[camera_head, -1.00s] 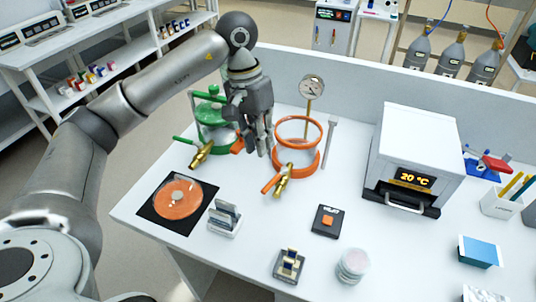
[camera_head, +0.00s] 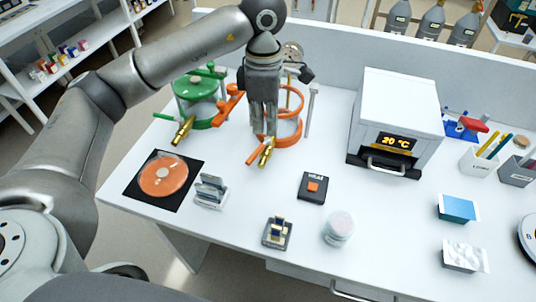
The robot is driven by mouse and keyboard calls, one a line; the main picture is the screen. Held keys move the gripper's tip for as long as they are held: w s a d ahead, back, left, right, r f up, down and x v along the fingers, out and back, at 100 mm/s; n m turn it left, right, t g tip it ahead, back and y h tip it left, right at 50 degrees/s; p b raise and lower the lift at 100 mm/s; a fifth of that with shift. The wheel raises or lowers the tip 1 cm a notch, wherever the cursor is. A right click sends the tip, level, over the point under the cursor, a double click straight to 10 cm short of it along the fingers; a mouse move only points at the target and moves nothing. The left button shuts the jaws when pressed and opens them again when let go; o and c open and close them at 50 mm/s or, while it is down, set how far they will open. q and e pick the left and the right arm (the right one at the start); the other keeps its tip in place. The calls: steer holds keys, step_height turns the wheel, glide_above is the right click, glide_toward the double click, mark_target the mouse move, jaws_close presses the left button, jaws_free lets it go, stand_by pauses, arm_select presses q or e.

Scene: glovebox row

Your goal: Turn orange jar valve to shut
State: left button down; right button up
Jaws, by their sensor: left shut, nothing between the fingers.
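The orange jar (camera_head: 290,137) is a clear vessel with orange rings at top and base, standing open on the bench. Its brass valve (camera_head: 267,152) sticks out at the front, with an orange handle (camera_head: 252,157) pointing to the lower left, seemingly crosswise to the brass body. My left gripper (camera_head: 264,132) points down, fingers together and empty. It is in front of the jar's left part and just behind the valve in the picture, hiding part of the jar. Contact cannot be told. My right gripper is not in view.
The green jar (camera_head: 197,112) with a green-handled brass valve stands close on the left, an orange bar (camera_head: 230,105) between the jars. A grey rod (camera_head: 311,108) and white oven (camera_head: 400,110) stand right. An orange disc (camera_head: 164,174) lies on a black mat in front.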

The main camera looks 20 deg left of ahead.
mark_target(258, 151)
arm_select(q)
steer(key=s+d+n+t+y, duration=0.1)
steer(key=d+n+y, duration=0.15)
steer(key=n, duration=1.35)
steer(key=d+n+y, duration=0.1)
steer(key=d+n, duration=0.3)
steer(key=n, duration=1.1)
steer(key=shift+h, duration=0.25)
steer(key=a+f+p, duration=0.1)
steer(key=a+f, duration=0.1)
steer(key=f, duration=0.1)
steer(key=a+f+p, duration=0.2)
steer(key=f, duration=0.2)
steer(key=a+f+p, duration=0.1)
steer(key=f, duration=0.2)
steer(key=shift+w+a+f, duration=0.35)
steer(key=shift+a, duration=0.05)
